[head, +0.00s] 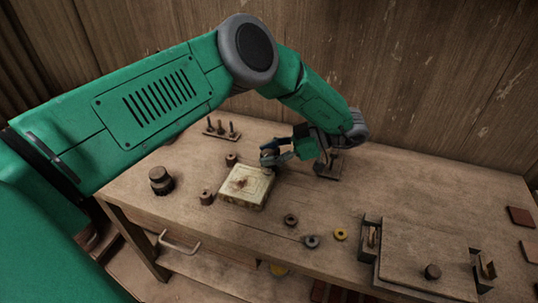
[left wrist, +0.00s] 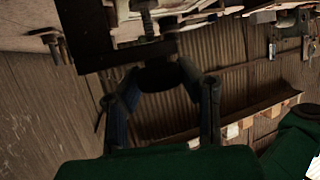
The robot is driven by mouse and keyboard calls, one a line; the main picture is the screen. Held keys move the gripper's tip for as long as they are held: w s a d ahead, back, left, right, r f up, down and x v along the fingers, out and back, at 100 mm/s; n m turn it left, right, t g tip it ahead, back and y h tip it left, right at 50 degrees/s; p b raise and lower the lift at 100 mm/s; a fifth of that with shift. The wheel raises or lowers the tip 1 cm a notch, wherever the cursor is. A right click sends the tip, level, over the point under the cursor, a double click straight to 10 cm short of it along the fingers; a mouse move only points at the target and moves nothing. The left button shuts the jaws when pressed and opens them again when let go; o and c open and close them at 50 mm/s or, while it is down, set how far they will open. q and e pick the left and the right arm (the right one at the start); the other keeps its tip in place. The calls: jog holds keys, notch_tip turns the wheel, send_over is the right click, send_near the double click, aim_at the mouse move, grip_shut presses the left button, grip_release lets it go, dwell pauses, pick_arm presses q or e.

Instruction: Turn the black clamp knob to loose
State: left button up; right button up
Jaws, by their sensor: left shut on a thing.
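My left gripper (head: 277,154) reaches over the table from the right end of its bent green arm, just behind a pale square block (head: 247,187). In the left wrist view, its two fingers (left wrist: 160,85) close around the sides of a dark round knob (left wrist: 158,76). I take this to be the black clamp knob. A threaded rod (left wrist: 148,20) runs from the knob to a dark metal frame. In the head view the knob is small and mostly hidden by the fingers, so its turn angle cannot be told. My right gripper is out of view.
A dark stand (head: 328,166) is beside my wrist. A rack of pegs (head: 221,131) is at the back left, and a dark knobbed cylinder (head: 160,180) at the left. Small rings (head: 312,242) lie in front. A wooden fixture (head: 415,262) fills the right front. The back right is clear.

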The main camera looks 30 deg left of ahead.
aim_at(269, 151)
pick_arm(q)
jog(key=shift+w+a+r+n+g+h, duration=0.1)
jog(key=shift+r+n+g+h, duration=0.05)
jog(key=shift+n+g+h, duration=0.6)
jog(key=shift+w+r+n+g+h, duration=0.1)
jog(key=shift+r+n+g+h, duration=0.05)
jog(key=shift+n+g+h, duration=0.6)
jog(key=shift+n, duration=0.3)
jog(key=o, duration=1.2)
jog(key=shift+f, duration=0.15)
notch_tip(269, 151, up, 10)
jog(key=shift+w+f, duration=0.1)
